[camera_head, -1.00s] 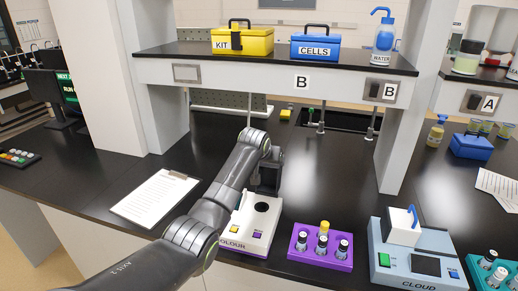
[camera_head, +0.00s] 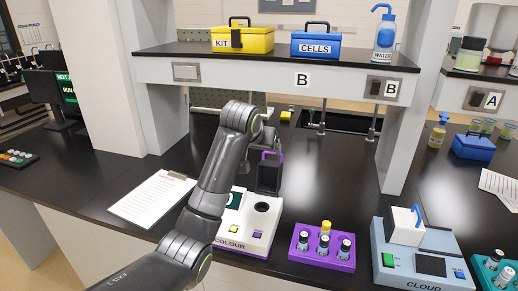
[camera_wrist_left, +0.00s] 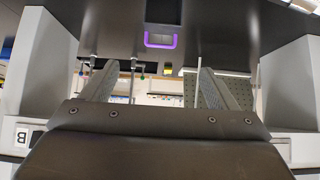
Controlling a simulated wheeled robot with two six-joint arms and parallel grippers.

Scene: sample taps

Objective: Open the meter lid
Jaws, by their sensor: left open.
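The white COLOUR meter (camera_head: 262,236) stands on the black bench, its round dark well uncovered. Its black lid (camera_head: 268,180) stands raised behind the well, with a purple handle (camera_head: 281,156) at its top. The handle also shows in the left wrist view (camera_wrist_left: 160,46), beyond the fingers and apart from them. My left gripper (camera_wrist_left: 158,78) is open and empty, its two fingers spread. In the head view my left wrist is above and behind the lid; the fingers cannot be made out there. My right gripper is out of view.
A purple rack (camera_head: 322,252) with several vials stands right of the meter. The CLOUD meter (camera_head: 425,265) is further right. A clipboard (camera_head: 152,198) lies to the left. A shelf (camera_head: 290,69) with boxes overhangs the back of the bench.

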